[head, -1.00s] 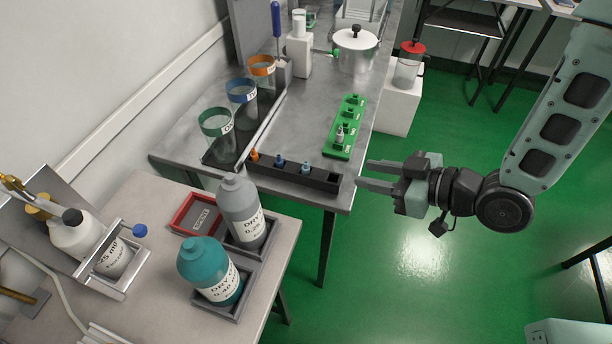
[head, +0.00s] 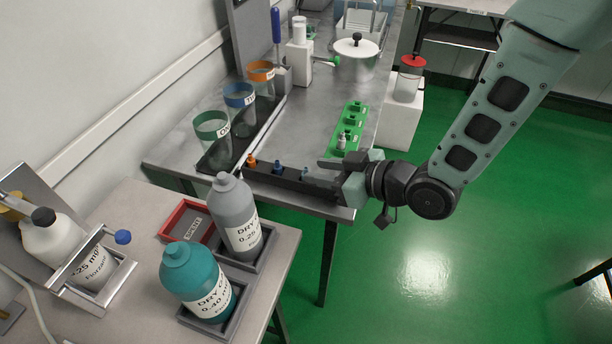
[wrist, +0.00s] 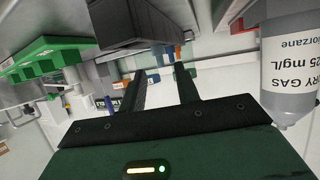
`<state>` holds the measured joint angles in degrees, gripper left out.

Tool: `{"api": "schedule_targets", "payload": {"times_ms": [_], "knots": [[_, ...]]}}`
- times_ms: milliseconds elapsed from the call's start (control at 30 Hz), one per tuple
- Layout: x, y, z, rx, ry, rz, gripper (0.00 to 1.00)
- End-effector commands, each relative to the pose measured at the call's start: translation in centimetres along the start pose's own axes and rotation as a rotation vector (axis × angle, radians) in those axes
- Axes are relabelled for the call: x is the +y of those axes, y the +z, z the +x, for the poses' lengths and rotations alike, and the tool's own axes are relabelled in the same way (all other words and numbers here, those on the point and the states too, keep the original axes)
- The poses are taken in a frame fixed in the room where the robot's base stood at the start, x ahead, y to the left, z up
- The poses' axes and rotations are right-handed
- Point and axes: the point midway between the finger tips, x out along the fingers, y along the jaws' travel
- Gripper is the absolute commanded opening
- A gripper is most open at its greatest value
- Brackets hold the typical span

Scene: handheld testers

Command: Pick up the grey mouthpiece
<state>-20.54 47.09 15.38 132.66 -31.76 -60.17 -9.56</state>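My gripper (head: 318,172) points left at the right end of a black rack (head: 262,178). It also shows in the wrist view (wrist: 161,74), with its two fingers apart and nothing seen held between them. The rack carries an orange piece (head: 251,161), a blue piece (head: 277,167) and a pale blue-grey piece (head: 305,172) close to my fingertips. A small grey upright piece (head: 341,140) stands at the near end of the green holder (head: 346,118), just beyond my gripper. I cannot tell for certain which of the greyish pieces is the grey mouthpiece.
Beakers with green (head: 211,125), blue (head: 239,95) and orange (head: 261,71) rims stand behind the rack. A grey bottle (head: 236,215) and a teal bottle (head: 195,280) stand on the nearer table. A white-lidded pot (head: 356,50) is farther back. Green floor is open at right.

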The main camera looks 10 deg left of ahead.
Motion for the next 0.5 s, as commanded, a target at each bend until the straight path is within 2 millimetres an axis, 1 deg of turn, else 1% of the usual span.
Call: {"api": "schedule_targets", "payload": {"times_ms": [200, 300, 500], "knots": [[-0.2, 0.1, 3.2, 0.0, -0.001, 0.0, 0.32], [-0.2, 0.1, 4.2, 0.0, -0.001, 0.0, 0.32], [-0.1, 0.2, 4.6, 0.0, 0.0, 0.0, 0.32]]}}
